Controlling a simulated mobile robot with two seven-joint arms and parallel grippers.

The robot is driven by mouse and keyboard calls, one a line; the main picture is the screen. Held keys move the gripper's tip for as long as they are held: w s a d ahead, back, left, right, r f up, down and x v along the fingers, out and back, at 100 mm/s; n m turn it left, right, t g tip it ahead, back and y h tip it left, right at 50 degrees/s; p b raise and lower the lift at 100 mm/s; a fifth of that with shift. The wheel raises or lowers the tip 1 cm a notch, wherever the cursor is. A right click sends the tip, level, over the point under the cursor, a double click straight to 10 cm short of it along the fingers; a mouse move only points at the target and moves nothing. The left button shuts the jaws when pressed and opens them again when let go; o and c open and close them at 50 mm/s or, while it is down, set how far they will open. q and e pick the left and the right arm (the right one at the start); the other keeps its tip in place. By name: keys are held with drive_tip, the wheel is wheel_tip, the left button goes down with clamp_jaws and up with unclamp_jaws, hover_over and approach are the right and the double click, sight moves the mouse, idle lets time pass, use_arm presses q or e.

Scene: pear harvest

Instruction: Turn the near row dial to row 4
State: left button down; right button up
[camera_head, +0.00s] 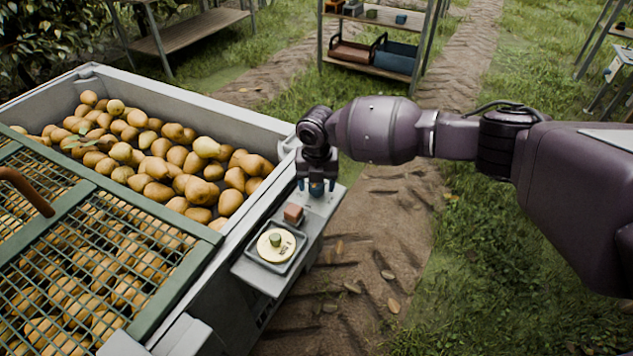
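My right gripper (317,184) points straight down over the far end of the grey side shelf (324,207) on the pear bin. Its two fingers stand apart, with a small dark blue knob-like piece (317,188) between them. The gripper hides most of that piece, and I cannot tell whether the fingers touch it. Nearer on the shelf, a grey tray (253,252) holds a round cream disc (268,252) with a small green knob (275,240) on top. Any row numbers are too small to read. My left gripper is not in view.
A reddish-brown block (293,214) sits between the tray and my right gripper. The bin (235,128) is full of pears, partly covered by a green mesh lid (150,222). A rack (327,60) with crates stands behind. The dirt path (378,235) right of the shelf is open.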

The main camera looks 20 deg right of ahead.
drive_tip(key=c, duration=0.7)
